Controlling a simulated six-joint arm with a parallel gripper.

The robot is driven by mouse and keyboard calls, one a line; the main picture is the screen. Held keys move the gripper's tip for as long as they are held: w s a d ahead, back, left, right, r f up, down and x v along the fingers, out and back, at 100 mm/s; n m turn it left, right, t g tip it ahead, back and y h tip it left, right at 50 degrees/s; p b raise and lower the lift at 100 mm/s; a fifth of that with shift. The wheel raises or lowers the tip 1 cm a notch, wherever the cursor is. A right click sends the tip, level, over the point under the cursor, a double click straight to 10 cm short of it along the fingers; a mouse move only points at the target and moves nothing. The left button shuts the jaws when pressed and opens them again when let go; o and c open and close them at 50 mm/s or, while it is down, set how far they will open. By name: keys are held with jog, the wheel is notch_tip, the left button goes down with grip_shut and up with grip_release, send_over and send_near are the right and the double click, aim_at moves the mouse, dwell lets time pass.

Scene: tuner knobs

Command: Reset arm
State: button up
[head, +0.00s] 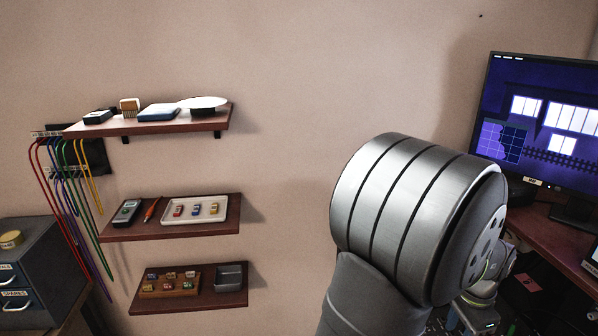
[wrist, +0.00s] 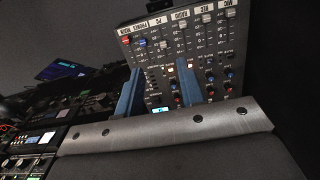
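My gripper (wrist: 160,72) shows in the wrist view with its two blue fingers spread apart. Nothing is held between them. The fingers are in front of a grey mixer panel (wrist: 212,50) with labelled channels, sliders and small coloured knobs. I cannot tell how far the fingertips are from the panel. In the head view my large grey arm link fills the middle right and the gripper's fingers cannot be made out.
The head view shows wall shelves (head: 175,222) with small items at left, hanging coloured cables (head: 66,190), a drawer cabinet (head: 30,262) and a monitor (head: 540,110) on a reddish desk (head: 560,235). The wall between shelves and arm is bare. Dark equipment (wrist: 35,142) sits at left in the wrist view.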

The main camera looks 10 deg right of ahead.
jog(key=w+a+r+n, duration=0.2)
jog(key=r+n, duration=0.3)
jog(key=n, duration=0.7)
jog(key=shift+w+a+h, duration=0.4)
jog(key=shift+w, duration=0.35)
jog(key=shift+r, duration=0.1)
dwell(1.4)
